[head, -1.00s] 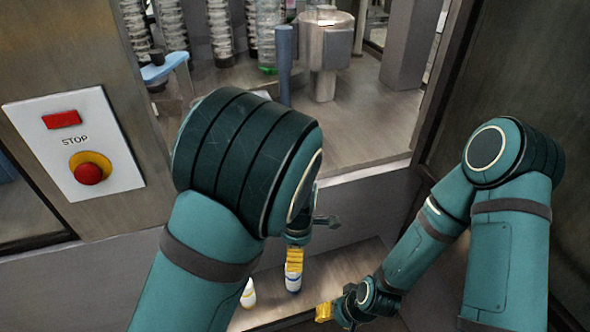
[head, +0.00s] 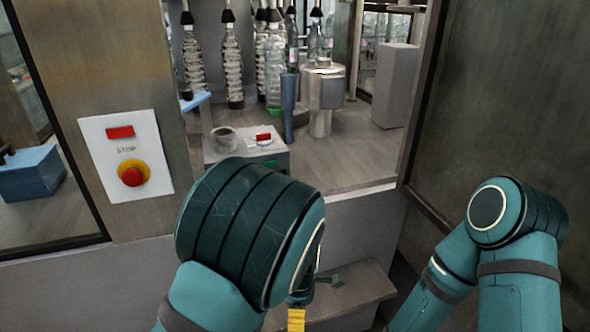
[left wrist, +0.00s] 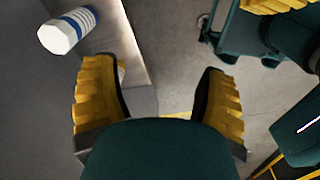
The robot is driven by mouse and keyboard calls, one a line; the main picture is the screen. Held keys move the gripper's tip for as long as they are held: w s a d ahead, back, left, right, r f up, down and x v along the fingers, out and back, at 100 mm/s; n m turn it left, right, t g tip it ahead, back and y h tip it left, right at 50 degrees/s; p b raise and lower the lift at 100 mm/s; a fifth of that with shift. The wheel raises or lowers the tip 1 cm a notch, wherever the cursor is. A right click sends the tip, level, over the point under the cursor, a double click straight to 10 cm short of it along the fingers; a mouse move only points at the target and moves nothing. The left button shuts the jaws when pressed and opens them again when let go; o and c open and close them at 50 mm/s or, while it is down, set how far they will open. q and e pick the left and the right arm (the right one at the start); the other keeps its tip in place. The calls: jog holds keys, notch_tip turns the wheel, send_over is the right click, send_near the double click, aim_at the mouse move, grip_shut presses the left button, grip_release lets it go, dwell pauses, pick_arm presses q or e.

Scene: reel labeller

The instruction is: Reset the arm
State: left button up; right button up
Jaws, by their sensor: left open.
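My left arm (head: 240,232) rises in the middle of the head view, and only a yellow finger of its gripper (head: 296,319) shows at the bottom edge. In the left wrist view the left gripper (left wrist: 160,95) is open, its two ribbed yellow fingers wide apart with nothing held between them. A white bottle with blue bands (left wrist: 62,36) lies beyond the left finger, apart from it. A small pale piece shows behind that finger, too hidden to identify. My right arm (head: 515,225) is bent at the right; yellow parts near its end (left wrist: 272,5) show cut off in the left wrist view.
A panel with a red stop button (head: 132,176) is on the left post. Behind the opening are clear bottles (head: 232,65), a grey box with a red button (head: 263,138) and a metal cylinder (head: 321,100). A low shelf (head: 350,295) lies below; a dark panel (head: 510,90) stands at right.

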pick_arm(q)
jog(key=s+a+f+m+t+h, duration=0.1)
jog(key=s+a+f+m+h, duration=0.3)
jog(key=s+a+f+m, duration=0.6)
jog(key=shift+s+a+f+m+t, duration=0.3)
jog(key=shift+s+f+m, duration=0.7)
jog(key=shift+m, duration=1.7)
jog(key=shift+s+r, duration=0.15)
jog(key=shift+r, duration=0.05)
